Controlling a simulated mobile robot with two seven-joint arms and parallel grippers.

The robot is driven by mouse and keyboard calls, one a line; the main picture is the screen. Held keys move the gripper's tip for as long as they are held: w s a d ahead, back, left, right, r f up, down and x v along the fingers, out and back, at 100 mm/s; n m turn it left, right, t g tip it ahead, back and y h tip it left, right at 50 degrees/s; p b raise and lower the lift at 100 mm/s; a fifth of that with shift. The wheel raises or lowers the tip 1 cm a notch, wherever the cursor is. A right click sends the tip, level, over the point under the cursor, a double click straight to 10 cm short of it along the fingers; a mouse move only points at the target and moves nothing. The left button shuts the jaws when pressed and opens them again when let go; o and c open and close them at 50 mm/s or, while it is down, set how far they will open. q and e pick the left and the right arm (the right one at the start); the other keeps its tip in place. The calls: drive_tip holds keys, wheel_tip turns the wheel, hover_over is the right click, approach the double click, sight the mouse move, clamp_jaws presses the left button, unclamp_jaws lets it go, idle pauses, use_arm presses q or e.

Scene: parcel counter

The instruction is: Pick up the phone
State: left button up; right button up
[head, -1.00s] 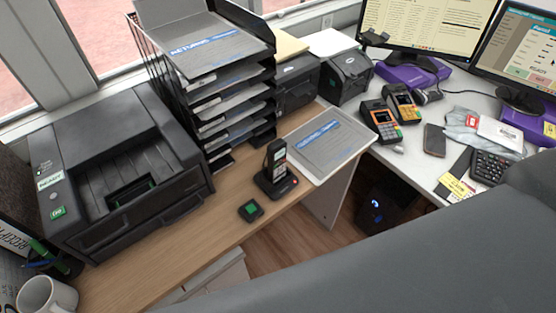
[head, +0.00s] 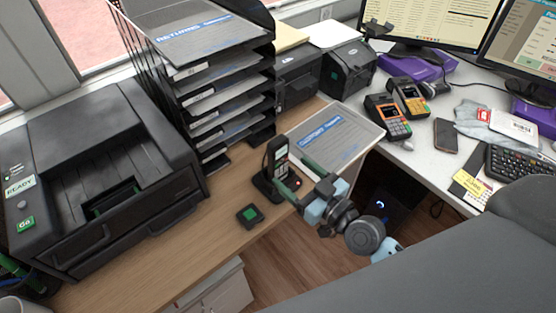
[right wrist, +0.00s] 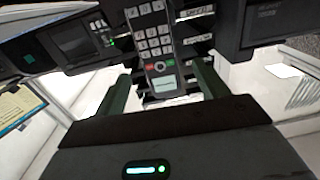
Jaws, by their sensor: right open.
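The phone is a dark cordless handset (head: 278,153) with a lit screen and light keys. It stands upright in a black cradle (head: 268,188) on the wooden counter. My right gripper (head: 291,173) reaches it from the lower right, its green fingers open. In the right wrist view the handset (right wrist: 155,45) shows between the two fingers (right wrist: 163,92), its keypad and screen facing me. Gaps show beside it, and I cannot tell whether either finger touches it. My left gripper is not in view.
A small black pad with a green button (head: 249,215) lies near the cradle. A tray rack (head: 262,100) stands behind, a printer (head: 100,190) at left. Card readers (head: 388,115) and a smartphone (head: 446,136) are on the white desk.

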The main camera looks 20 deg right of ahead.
sight(281, 160)
drive_tip(key=shift+w+a, duration=0.3)
drive_tip(key=shift+w, duration=0.35)
drive_tip(key=shift+w+r, duration=0.2)
drive_tip(key=shift+w, duration=0.1)
drive_tip(key=x, duration=0.2)
drive_tip(key=p+x, duration=0.1)
drive_tip(key=shift+w+a+r, duration=0.15)
drive_tip(key=shift+w+r, duration=0.1)
drive_tip(key=shift+w+a+f, duration=0.1)
drive_tip(key=shift+w+a, duration=0.05)
drive_tip(key=shift+w, duration=0.25)
drive_tip(key=c, duration=1.1)
drive_tip(key=shift+c, duration=0.3)
